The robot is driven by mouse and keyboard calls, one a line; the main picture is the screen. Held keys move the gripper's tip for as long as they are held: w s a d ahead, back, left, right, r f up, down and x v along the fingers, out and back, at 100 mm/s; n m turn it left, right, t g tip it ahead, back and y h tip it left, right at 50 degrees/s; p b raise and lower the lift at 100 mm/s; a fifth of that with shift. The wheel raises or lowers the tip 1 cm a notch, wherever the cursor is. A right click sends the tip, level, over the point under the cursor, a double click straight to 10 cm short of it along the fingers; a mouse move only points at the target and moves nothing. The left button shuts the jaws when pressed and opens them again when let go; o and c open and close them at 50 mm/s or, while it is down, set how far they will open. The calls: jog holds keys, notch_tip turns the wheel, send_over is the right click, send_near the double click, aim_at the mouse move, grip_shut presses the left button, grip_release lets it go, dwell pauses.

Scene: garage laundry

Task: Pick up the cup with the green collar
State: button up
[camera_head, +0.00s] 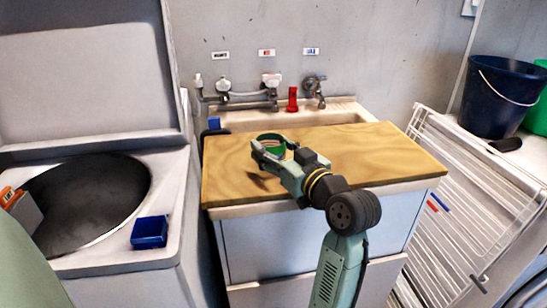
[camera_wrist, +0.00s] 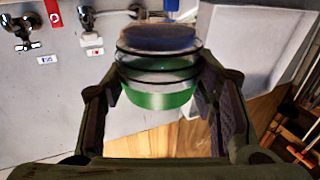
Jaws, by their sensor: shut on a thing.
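The cup with the green collar (camera_head: 271,138) is at my gripper, over the back part of the wooden board (camera_head: 370,150) in the head view. In the wrist view the cup (camera_wrist: 160,70) is clear glass with dark rings, a blue top part and a green band. My gripper (camera_head: 266,152) has a finger on each side of the cup and is shut on it; in the wrist view the fingers (camera_wrist: 165,98) flank the green band. I cannot tell whether the cup touches the board.
A sink (camera_head: 330,114) with taps and a red bottle (camera_head: 293,99) lies behind the board. An open washer (camera_head: 95,195) with a blue box (camera_head: 149,232) stands left. A dark bucket (camera_head: 500,95) and white rack (camera_head: 450,190) are right. The board's right side is clear.

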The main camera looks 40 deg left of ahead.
jog(key=s, duration=0.2)
jog(key=s+d+r+b, duration=0.1)
jog(key=s, duration=0.2)
jog(key=s+d+b, duration=0.1)
jog(key=s, duration=0.2)
jog(key=shift+d+r, duration=0.2)
jog(key=shift+r, duration=0.1)
jog(key=s+d+b, duration=0.2)
jog(key=s+b, duration=0.5)
jog(key=b, duration=0.5)
jog(key=shift+s+r, duration=0.15)
jog(key=shift+r, duration=0.3)
